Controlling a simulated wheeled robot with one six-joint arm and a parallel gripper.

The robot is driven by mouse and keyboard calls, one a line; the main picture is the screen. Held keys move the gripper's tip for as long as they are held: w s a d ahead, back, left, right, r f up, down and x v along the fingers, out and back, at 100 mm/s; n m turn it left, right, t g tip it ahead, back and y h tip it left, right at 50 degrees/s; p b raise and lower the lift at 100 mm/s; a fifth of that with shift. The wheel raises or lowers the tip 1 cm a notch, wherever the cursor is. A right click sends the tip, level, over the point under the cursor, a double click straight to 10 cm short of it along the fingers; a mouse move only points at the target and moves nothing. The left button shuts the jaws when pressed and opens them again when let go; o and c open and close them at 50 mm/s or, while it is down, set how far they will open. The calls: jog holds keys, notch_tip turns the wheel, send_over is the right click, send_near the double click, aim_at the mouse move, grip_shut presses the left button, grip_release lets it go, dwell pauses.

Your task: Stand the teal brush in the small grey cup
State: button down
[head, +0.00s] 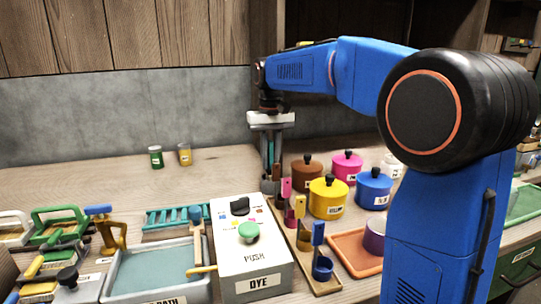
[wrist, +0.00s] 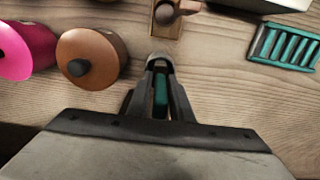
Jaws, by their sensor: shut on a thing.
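My gripper (head: 270,172) points down over the back end of the wooden rack and is shut on the teal brush (head: 271,152). In the wrist view the teal brush (wrist: 160,97) shows as a strip between the fingers of my gripper (wrist: 159,80). A small grey rounded form (head: 267,187), probably the grey cup, sits just below the fingertips. A grey rounded edge also shows at the fingertips in the wrist view. The fingers hide most of it, and I cannot tell whether the brush is inside it. The brush's lower end is hidden.
The wooden rack (head: 305,262) holds coloured brushes and cups in front of my gripper. Lidded pots, including a yellow one (head: 328,198), stand to the right. The white DYE box (head: 255,268) and a teal slatted rack (head: 175,217) are left. The back left counter is mostly clear.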

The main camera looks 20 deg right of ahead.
jog(key=shift+f, duration=0.1)
jog(key=c, duration=1.5)
grip_release()
notch_tip(320, 180, up, 17)
jog(key=shift+r, duration=0.2)
